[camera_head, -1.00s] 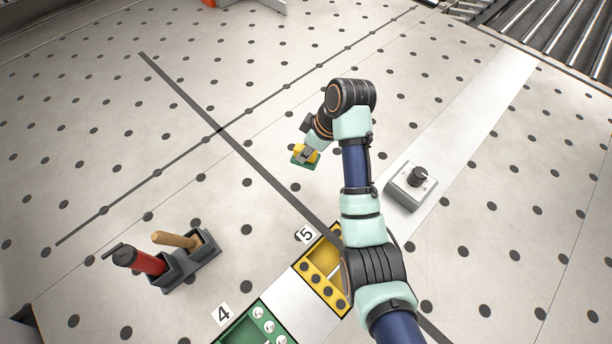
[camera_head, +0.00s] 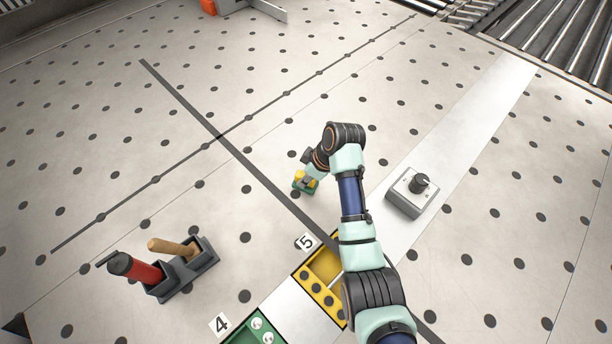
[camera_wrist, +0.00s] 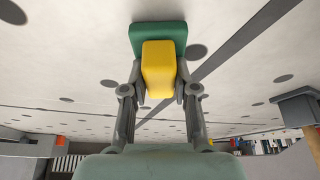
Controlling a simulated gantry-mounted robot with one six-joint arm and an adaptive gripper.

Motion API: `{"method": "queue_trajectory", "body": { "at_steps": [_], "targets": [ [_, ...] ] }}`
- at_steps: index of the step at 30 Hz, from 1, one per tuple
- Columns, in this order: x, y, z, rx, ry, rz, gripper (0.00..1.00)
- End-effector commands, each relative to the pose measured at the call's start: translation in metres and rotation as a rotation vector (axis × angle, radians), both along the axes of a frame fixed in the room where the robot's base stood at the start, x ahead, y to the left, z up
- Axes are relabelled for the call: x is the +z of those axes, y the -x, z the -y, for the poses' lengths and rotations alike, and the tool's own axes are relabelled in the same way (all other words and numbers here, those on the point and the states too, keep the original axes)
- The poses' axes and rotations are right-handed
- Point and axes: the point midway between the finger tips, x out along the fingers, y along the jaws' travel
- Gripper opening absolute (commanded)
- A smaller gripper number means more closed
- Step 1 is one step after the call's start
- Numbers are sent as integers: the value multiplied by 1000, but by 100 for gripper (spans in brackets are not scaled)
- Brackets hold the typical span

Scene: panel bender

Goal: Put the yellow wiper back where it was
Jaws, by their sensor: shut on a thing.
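The yellow wiper has a yellow block grip (camera_wrist: 158,70) and a green pad (camera_wrist: 158,36). My gripper (camera_wrist: 160,92) is shut on the yellow block, with one finger on each side. In the head view the wiper's green pad (camera_head: 304,188) shows above the table, left of my bent arm and above the tray marked 5. The gripper (camera_head: 307,178) itself is small there and partly hidden by my wrist. I cannot tell the exact height of the pad over the table.
A yellow tray (camera_head: 308,295) marked 5, partly behind my arm, and a green tray (camera_head: 243,338) marked 4 stand at the front. A dark holder (camera_head: 203,262) with a red-handled and a wooden-handled tool stands left. A grey knob box (camera_head: 405,201) stands right. The table's middle is clear.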

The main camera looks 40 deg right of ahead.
Motion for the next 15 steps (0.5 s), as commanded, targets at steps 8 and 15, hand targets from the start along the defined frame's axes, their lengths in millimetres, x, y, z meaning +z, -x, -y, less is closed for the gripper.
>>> {"method": "queue_trajectory", "body": {
  "at_steps": [8, 15],
  "targets": [
    [-2, 0, 0, 0, 0, -1, 53],
    [-1, 0, 0, 0, -1, 0, 53]
  ]
}}
